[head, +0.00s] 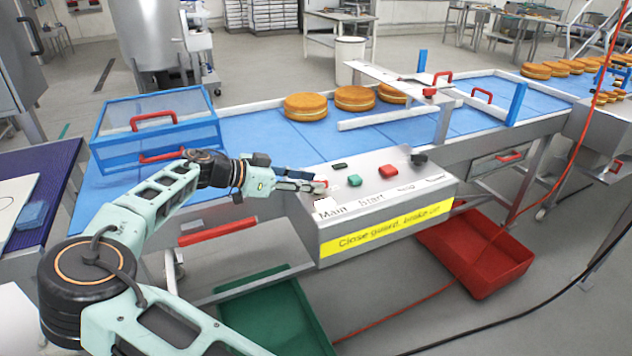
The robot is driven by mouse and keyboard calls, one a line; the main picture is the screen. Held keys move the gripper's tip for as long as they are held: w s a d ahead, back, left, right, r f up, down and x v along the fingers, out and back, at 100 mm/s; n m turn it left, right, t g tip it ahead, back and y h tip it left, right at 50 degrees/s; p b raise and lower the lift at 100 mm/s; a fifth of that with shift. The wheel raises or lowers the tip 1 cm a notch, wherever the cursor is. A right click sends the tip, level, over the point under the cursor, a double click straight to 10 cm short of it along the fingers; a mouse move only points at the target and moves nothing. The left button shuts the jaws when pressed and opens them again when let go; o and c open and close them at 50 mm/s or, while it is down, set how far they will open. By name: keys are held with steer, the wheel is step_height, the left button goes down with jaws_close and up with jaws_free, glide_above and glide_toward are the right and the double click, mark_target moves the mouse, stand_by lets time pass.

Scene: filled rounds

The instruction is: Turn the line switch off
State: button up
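The grey control box (322,232) stands at the front edge of the conveyor. Its sloped top carries a green button (355,181) above the label "Start", a red button (388,171), a black knob (418,159) at the right, and a small black part (339,167) at the back. My gripper (316,185) is at the left end of the box top, just above the label "Main". It hides most of the control there; only a small reddish bit shows by the fingertips. I cannot tell whether the fingers touch it or hold it.
The blue conveyor (262,146) carries several round cakes (306,106). A blue clear guard (152,122) with red handles stands at the left. A yellow strip on the box reads "Close guard, brake off". A red tray (474,250) and a green tray (270,318) lie below.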

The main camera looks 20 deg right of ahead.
steer(key=shift+x, duration=1.15)
jaws_close()
